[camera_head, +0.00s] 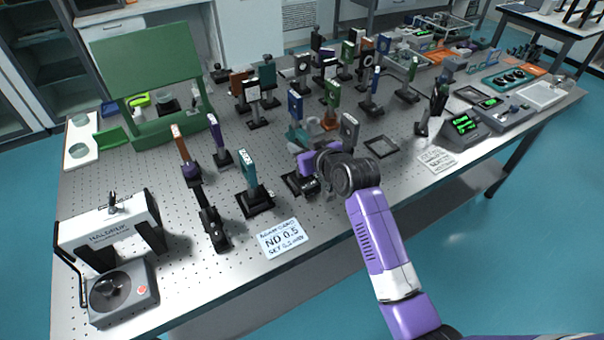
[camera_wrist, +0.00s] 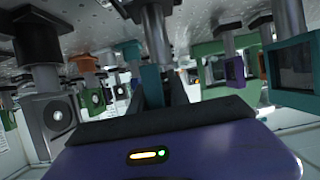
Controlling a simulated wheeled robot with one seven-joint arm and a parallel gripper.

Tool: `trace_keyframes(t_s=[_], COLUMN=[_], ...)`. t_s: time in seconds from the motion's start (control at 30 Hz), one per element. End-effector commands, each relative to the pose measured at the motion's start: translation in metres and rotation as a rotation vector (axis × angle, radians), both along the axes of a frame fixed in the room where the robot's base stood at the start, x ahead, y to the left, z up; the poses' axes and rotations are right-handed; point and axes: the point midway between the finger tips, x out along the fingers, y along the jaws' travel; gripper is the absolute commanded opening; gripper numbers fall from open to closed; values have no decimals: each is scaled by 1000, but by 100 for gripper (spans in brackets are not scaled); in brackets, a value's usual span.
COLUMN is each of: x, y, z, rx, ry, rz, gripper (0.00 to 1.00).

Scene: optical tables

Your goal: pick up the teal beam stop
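A teal upright piece (camera_wrist: 151,86), which I take to be the beam stop, stands in the middle of the wrist view. It is on a metal post (camera_wrist: 155,35) with a dark base; this view looks upside down. My gripper (camera_head: 308,162) is at a black base (camera_head: 299,184) near the table's front edge in the head view, and hides what stands on that base. In the wrist view, dark finger parts lie close around the teal piece. I cannot tell whether they touch or grip it.
A teal-framed optic (camera_head: 249,172) stands left of my gripper, and a grey mount (camera_head: 349,130) close by on the right. Several posts crowd the area behind. A white ND 0.5 card (camera_head: 283,239) lies in front. Some bare table shows on the front left.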

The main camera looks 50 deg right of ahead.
Motion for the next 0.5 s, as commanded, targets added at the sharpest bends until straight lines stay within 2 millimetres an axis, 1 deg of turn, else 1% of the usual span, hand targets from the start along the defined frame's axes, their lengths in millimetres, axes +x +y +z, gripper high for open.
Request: trace_keyframes(t_s=[0.03, 0.1, 0.5], x=[0, 0, 0], y=[0, 0, 0], z=[0, 0, 0], rx=[0, 0, 0], ry=[0, 0, 0], rz=[0, 0, 0], gripper=[10, 0, 0])
